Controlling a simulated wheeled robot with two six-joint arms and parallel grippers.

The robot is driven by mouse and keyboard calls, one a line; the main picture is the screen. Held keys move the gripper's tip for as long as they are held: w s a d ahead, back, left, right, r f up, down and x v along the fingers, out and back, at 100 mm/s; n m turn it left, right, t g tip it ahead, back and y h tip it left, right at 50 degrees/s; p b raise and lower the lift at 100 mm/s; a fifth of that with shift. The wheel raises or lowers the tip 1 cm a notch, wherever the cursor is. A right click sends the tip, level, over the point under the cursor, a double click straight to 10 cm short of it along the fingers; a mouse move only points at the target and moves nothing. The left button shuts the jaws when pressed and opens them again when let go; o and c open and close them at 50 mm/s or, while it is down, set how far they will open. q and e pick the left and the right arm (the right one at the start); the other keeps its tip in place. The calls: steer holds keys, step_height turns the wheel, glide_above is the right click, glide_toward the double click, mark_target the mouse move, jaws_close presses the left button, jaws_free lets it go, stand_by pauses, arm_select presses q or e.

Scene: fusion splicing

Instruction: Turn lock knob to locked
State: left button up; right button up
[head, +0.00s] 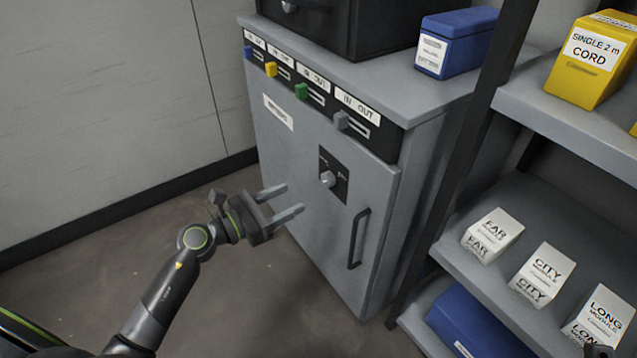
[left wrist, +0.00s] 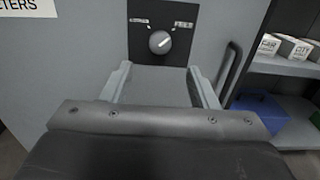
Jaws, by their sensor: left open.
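The lock knob (head: 327,179) is a round grey knob on a black plate (head: 340,172) on the grey cabinet door (head: 300,165). In the left wrist view the knob (left wrist: 160,42) has a white pointer mark slanting up to the right, toward the right-hand label on the plate; the label words are too small to read. My left gripper (head: 287,200) is open and empty, its fingers pointing at the door, to the left of and a little below the knob. In the left wrist view the knob shows beyond the fingertips, between them and above.
A vertical door handle (head: 358,238) stands out to the right below the knob. Colored sliders, including a green one (head: 301,91), line the black strip above the door. A shelf (head: 480,262) with white module boxes stands at the right. The floor at left is clear.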

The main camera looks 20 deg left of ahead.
mark_target(324, 182)
arm_select(q)
steer(key=x, duration=0.9)
steer(key=shift+b, duration=0.4)
